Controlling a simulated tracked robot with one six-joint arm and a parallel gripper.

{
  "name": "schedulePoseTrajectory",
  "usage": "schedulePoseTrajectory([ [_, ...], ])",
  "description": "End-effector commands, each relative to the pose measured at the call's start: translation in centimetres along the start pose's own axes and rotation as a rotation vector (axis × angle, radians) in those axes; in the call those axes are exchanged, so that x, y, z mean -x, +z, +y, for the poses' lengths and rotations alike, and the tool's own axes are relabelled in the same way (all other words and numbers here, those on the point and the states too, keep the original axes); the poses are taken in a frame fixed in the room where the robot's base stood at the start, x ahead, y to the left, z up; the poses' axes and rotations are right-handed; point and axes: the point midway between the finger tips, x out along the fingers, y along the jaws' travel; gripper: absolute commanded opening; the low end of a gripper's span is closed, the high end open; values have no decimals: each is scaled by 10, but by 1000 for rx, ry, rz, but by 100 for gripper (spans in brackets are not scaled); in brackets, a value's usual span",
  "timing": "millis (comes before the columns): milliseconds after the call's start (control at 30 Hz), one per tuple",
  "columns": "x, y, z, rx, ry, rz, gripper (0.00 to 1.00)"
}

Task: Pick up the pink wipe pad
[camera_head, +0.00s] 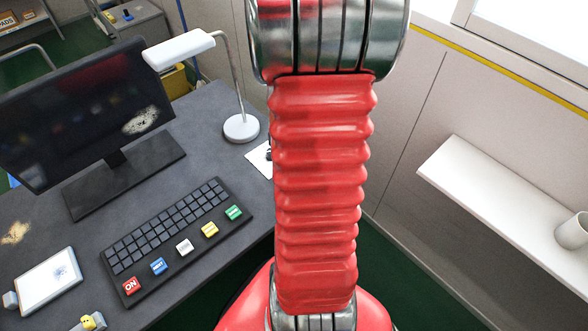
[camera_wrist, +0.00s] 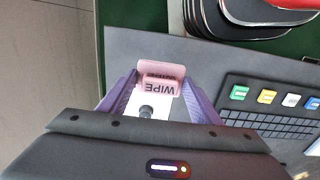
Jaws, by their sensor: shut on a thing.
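The pink wipe pad (camera_wrist: 161,87), a small block with dark "WIPE" lettering, is near the centre of the wrist view. My gripper (camera_wrist: 159,76) has its two purple fingers on either side of the pad and is shut on it. A white card (camera_wrist: 150,130) with a dark round thing on it shows below the pad, between the fingers. I cannot tell whether the pad touches the desk. In the head view my red arm hides the gripper and the pad. The edge of a white card (camera_head: 260,159) shows beside the arm.
On the grey desk (camera_head: 215,110) stand a monitor (camera_head: 75,115), a white lamp (camera_head: 241,128) and a keyboard with coloured keys (camera_head: 170,235). A tablet-like panel (camera_head: 48,283) lies front left. A white wall shelf (camera_head: 500,205) with a cup (camera_head: 573,231) is at right.

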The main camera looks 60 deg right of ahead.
Motion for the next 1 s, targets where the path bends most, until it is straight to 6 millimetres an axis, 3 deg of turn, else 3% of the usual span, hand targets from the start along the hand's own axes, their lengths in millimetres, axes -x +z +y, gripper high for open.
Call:
schedulePoseTrajectory([
  [200,14,0,0,0,1,1,33],
  [700,14,0,0,0,0,0,33],
  [733,14,0,0,0,0,0,57],
  [1000,14,0,0,0,0,0,40],
])
